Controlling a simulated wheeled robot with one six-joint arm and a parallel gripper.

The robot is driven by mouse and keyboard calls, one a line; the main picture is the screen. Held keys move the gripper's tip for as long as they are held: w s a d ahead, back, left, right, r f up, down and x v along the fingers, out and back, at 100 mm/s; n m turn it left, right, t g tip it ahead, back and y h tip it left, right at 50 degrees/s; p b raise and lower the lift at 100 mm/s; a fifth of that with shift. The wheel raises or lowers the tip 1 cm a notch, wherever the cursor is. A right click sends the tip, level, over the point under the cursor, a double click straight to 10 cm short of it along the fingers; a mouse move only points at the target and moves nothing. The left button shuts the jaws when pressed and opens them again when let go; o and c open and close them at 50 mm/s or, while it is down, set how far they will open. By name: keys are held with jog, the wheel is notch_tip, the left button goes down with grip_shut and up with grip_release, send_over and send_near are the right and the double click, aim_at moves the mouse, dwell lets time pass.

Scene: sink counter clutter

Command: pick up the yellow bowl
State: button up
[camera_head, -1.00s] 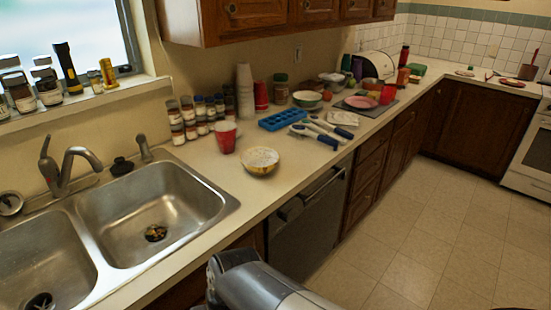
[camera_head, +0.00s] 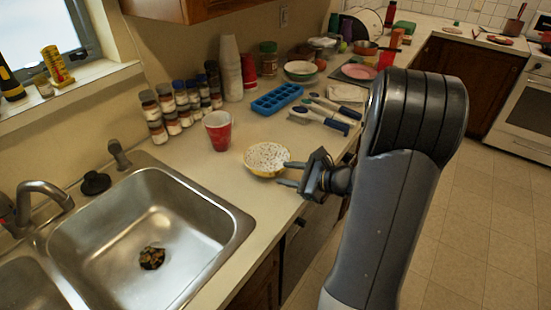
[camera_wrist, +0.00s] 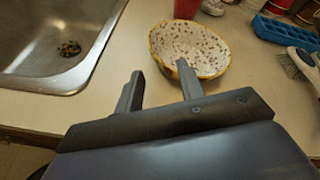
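The yellow bowl (camera_head: 267,160) has a speckled white inside and sits upright on the counter near its front edge. It also shows in the wrist view (camera_wrist: 190,50), just beyond my fingertips. My gripper (camera_head: 288,174) is open, its fingers pointing at the bowl from the right in the head view. In the wrist view my gripper (camera_wrist: 160,75) has its fingers apart with nothing between them; the right fingertip overlaps the bowl's near rim in the picture. I cannot tell whether it touches.
A red cup (camera_head: 219,131) stands behind the bowl, to its left. The sink (camera_head: 150,240) lies left of the bowl. A blue tray (camera_head: 276,99) and several brushes (camera_head: 325,114) lie behind, to the right. Spice jars (camera_head: 182,105) line the wall. Counter left of the bowl is clear.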

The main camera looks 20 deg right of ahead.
aim_at(264, 172)
jog(key=x, duration=0.4)
jog(key=shift+w+a+f, duration=0.1)
jog(key=shift+w+a, duration=0.05)
jog(key=shift+a, duration=0.15)
jog(key=shift+a+p+x, duration=0.2)
jog(key=shift+p+x, duration=0.35)
jog(key=shift+x, duration=0.8)
jog(key=shift+a+p+x, duration=0.15)
jog(key=shift+p+x, duration=0.4)
jog(key=shift+x, duration=0.85)
grip_shut()
jog(key=shift+r, duration=0.2)
